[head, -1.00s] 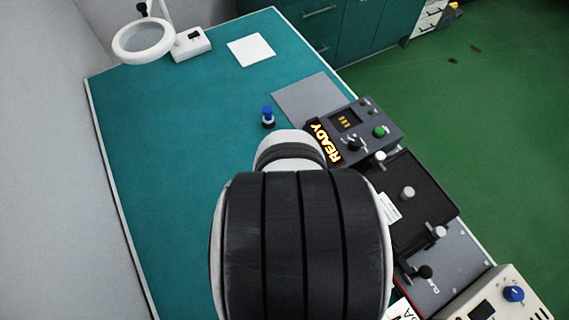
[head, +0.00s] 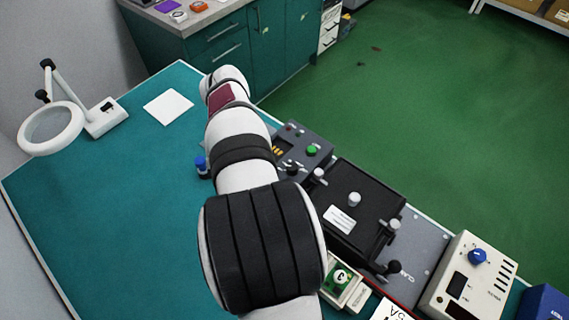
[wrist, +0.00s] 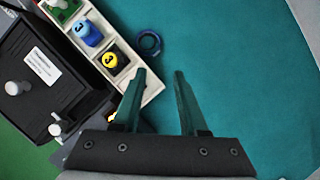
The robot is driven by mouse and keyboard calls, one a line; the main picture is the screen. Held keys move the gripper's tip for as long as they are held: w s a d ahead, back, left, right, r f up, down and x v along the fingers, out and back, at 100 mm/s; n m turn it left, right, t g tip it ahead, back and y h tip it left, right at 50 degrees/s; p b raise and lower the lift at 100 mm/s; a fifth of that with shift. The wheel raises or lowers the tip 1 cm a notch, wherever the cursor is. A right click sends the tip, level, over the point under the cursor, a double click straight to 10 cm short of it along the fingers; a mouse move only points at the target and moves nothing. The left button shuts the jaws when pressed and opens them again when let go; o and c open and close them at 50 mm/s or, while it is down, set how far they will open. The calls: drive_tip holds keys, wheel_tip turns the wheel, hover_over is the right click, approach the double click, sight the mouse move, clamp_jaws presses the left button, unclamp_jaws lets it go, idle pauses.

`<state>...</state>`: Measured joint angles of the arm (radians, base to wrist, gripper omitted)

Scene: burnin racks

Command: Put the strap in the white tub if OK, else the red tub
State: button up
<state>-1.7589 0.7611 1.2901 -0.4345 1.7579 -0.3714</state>
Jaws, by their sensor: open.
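My gripper (wrist: 160,74) is open in the wrist view, with nothing between its fingers and teal mat below. In the head view my arm hides it. The green piece, marked 3, shows in the head view (head: 340,277). I cannot tell which piece is the strap. No white or red tub is identifiable.
A black clamp fixture (head: 372,198) and a control box with a green button (head: 311,150) line the right edge. A cream meter box (head: 465,285) stands nearer. A ring lamp (head: 50,128) and white sheet (head: 168,106) are at the left. Left mat is clear.

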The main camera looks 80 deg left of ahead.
drive_tip(key=x, duration=1.5)
drive_tip(key=shift+w+d+f, duration=0.1)
drive_tip(key=shift+d, duration=0.1)
clamp_jaws()
